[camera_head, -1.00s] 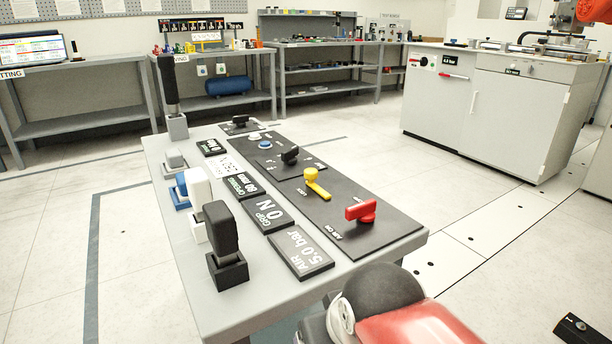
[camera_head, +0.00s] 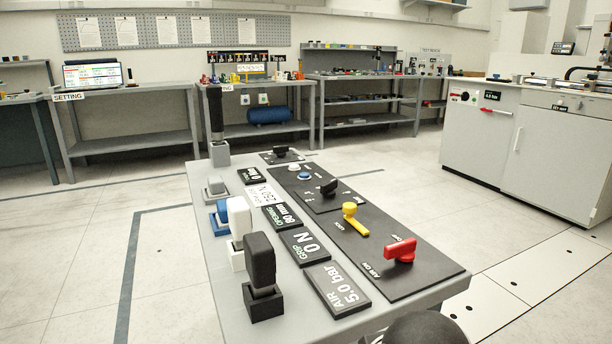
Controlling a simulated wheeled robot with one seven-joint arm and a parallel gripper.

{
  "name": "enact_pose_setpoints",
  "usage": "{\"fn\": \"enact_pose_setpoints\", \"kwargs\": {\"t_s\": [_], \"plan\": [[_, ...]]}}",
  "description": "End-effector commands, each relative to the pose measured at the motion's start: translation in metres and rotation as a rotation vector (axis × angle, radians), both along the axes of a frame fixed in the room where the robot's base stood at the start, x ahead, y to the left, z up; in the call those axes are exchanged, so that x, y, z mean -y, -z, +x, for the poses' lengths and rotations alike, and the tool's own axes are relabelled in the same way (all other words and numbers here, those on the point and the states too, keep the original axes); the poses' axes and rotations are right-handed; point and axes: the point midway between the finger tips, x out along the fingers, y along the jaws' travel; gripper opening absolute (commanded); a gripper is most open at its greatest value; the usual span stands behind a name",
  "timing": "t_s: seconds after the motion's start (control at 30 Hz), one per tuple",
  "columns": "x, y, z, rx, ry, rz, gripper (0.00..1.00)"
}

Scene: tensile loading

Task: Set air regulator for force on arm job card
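My gripper is not in view; only a dark rounded part of my arm shows at the bottom edge. A console (camera_head: 222,292) stands in front. Its black plates include AIR 5.0 bar (camera_head: 337,289), GRIP 0 N (camera_head: 304,245) and OPENING 80 mm (camera_head: 281,217). A white card (camera_head: 262,194) lies beside them, its print not surely legible. A red handle (camera_head: 401,250) sits by AIR ON, with a yellow lever (camera_head: 353,219) and a black knob (camera_head: 328,187) behind it. A grey cabinet (camera_head: 476,142) at right bears a small bar display (camera_head: 491,111). I cannot tell which part is the air regulator.
Black (camera_head: 261,270), white (camera_head: 238,220) and blue (camera_head: 220,213) pieces stand along the console's left side. Behind are a SETTING bench (camera_head: 131,145) with a laptop (camera_head: 93,75), more benches and papers (camera_head: 97,32) on a pegboard. Floor left of the console is clear.

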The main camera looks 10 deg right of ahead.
Motion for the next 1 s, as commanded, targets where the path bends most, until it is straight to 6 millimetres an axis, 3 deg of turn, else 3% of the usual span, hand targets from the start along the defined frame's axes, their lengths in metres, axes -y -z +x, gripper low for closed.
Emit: {"fn": "enact_pose_setpoints", "kwargs": {"t_s": [0.27, 0.87, 1.0], "plan": [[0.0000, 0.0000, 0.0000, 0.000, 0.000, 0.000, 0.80], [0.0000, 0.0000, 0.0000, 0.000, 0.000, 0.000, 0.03], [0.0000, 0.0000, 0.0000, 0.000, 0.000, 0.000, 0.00]]}}
